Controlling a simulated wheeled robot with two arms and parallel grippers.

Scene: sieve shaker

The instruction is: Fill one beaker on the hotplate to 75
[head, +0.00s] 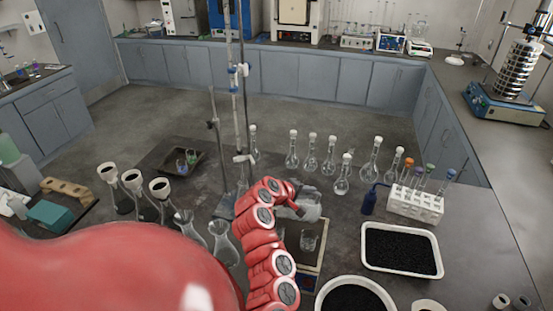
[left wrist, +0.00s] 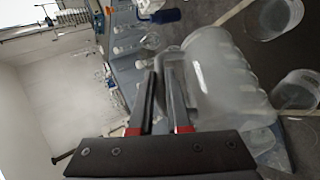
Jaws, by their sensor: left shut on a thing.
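My left gripper (head: 293,203) is shut on a clear jug (head: 307,207), holding it above the back of the hotplate (head: 318,257). In the left wrist view the gripper fingers (left wrist: 165,98) close at the side of the jug (left wrist: 222,85), around what looks like its handle. A clear glass beaker (head: 308,241) stands on the hotplate, below and in front of the jug. Two clear beakers show in the left wrist view, one at the top right (left wrist: 277,14) and one at the right edge (left wrist: 298,90). Liquid levels and markings cannot be read. My right gripper is not in view.
Stoppered flasks (head: 311,155) stand behind the jug. A blue wash bottle (head: 370,198), a white tube rack (head: 415,205) and a tray of black grains (head: 402,250) are to the right. Flasks (head: 160,190) and a tall burette stand (head: 217,130) are to the left.

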